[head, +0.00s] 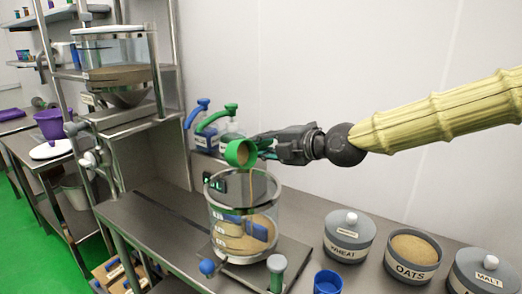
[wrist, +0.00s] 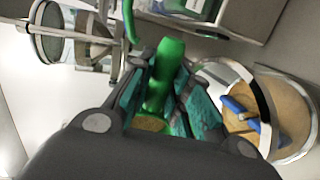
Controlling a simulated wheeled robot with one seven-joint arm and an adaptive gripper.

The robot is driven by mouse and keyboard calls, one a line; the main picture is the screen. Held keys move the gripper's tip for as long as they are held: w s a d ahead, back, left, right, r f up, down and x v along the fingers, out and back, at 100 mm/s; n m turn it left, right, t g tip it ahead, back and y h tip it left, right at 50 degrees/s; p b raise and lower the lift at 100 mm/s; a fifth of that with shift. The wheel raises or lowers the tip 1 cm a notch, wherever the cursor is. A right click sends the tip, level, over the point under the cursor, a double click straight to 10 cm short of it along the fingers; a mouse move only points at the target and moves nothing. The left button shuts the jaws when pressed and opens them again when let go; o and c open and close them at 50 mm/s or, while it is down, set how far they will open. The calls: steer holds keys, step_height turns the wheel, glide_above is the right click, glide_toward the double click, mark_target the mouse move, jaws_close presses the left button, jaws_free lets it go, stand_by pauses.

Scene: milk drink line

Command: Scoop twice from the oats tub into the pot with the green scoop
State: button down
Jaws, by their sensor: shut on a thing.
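My gripper (head: 268,147) is shut on the green scoop (head: 240,153) and holds it above the pot. The scoop is tipped, and a thin tan stream falls from it into the pot. The glass pot (head: 215,212) has a metal rim and holds tan contents, with a blue part showing inside. The open oats tub (head: 412,275), grey and labelled OATS, is full of tan grain at the right. In the wrist view, the green scoop (wrist: 165,70) lies between my fingers, and the pot (wrist: 262,92) is to the right.
A lidded wheat tub (head: 348,250) and a lidded malt tub (head: 482,278) flank the oats tub. A blue cup (head: 327,282) stands in front. Pump bottles with blue and green tops (head: 231,112) stand behind the pot. A hopper (head: 115,55) is on the rack at left.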

steer(key=shift+f+t+y+b, duration=0.3)
steer(key=shift+t+y+b, duration=0.75)
steer(key=shift+b, duration=3.2)
steer(key=shift+f+t+y+b, duration=0.3)
steer(key=shift+t+y+b, duration=0.7)
steer(key=shift+b, duration=3.2)
steer(key=shift+r+y+b, duration=0.1)
steer(key=shift+y+b, duration=0.25)
steer(key=shift+b, duration=0.5)
steer(key=shift+r+p, duration=0.1)
steer(key=shift+p, duration=0.2)
steer(key=shift+r+p, duration=0.25)
steer(key=shift+p, duration=0.5)
steer(key=g+h+p, duration=0.1)
steer(key=p, duration=0.2)
steer(key=shift+r+h, duration=0.1)
steer(key=shift+h, duration=0.3)
steer(key=g+h+p, duration=0.1)
steer(key=p, duration=0.5)
steer(key=g+h+p, duration=0.2)
steer(key=p, duration=0.5)
steer(key=shift+r+g+h, duration=0.25)
steer(key=shift+r+h, duration=0.05)
steer(key=shift+r, duration=0.1)
